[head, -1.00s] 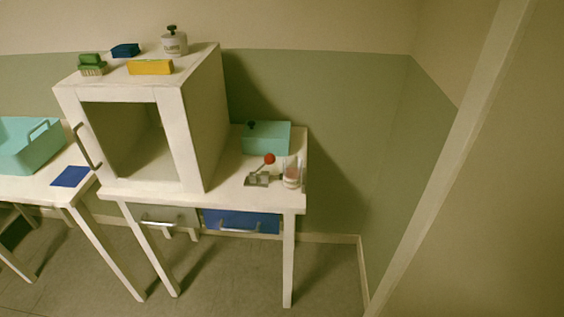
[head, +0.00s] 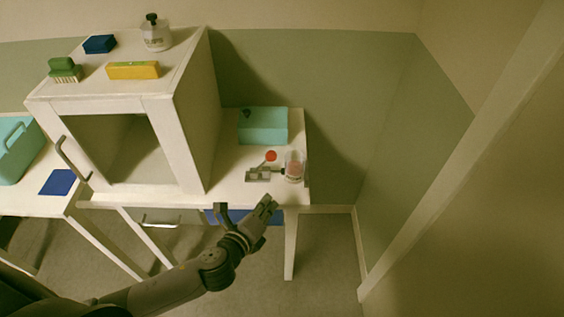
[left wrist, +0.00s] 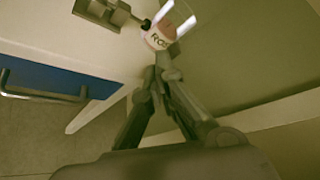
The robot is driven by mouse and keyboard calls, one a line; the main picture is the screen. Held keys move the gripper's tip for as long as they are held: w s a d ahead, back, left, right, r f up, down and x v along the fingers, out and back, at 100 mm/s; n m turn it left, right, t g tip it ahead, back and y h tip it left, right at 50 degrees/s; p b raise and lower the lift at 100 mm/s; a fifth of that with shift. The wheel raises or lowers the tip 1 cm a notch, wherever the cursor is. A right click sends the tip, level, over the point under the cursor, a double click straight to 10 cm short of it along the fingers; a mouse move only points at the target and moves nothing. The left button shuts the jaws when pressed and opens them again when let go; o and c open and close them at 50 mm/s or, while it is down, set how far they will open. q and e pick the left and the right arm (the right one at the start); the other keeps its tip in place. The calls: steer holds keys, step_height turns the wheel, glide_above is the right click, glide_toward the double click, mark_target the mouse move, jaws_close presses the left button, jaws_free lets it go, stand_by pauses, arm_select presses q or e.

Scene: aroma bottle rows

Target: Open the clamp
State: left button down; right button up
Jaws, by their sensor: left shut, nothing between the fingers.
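The clamp (head: 258,174) is a small grey metal device with a red ball (head: 271,156) on its lever, standing near the table's right front. Its black tip points at a clear container with a pinkish labelled bottle (head: 293,170); I cannot tell if it presses on it. In the left wrist view the clamp's base (left wrist: 104,12) shows at the top edge, and the bottle (left wrist: 160,38) lies just beyond my fingers. My left gripper (head: 270,203) is shut and empty, in front of the table edge, below the clamp and bottle. My right gripper is not in view.
The white table (head: 228,188) carries a white open-fronted cabinet (head: 190,120) on its left and a teal box (head: 264,126) at the back. A blue drawer with a handle (left wrist: 45,80) is under the table top. A wall closes the right side.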

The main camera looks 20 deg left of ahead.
mark_target(265, 161)
arm_select(q)
steer(key=shift+d+r, duration=0.15)
steer(key=shift+r, duration=0.2)
steer(key=p+x, duration=0.1)
steer(key=x, duration=0.8)
steer(key=shift+w, duration=0.2)
steer(key=shift+w+a+r+p, duration=0.3)
steer(key=shift+w+a+p, duration=0.15)
steer(key=shift+w+a, duration=0.1)
steer(key=shift+w+a+r+p, duration=0.35)
steer(key=shift+w+a+p, duration=0.05)
steer(key=shift+w, duration=0.15)
steer(key=shift+w+a+r, duration=0.1)
steer(key=shift+w+a, duration=0.1)
steer(key=shift+a, duration=0.2)
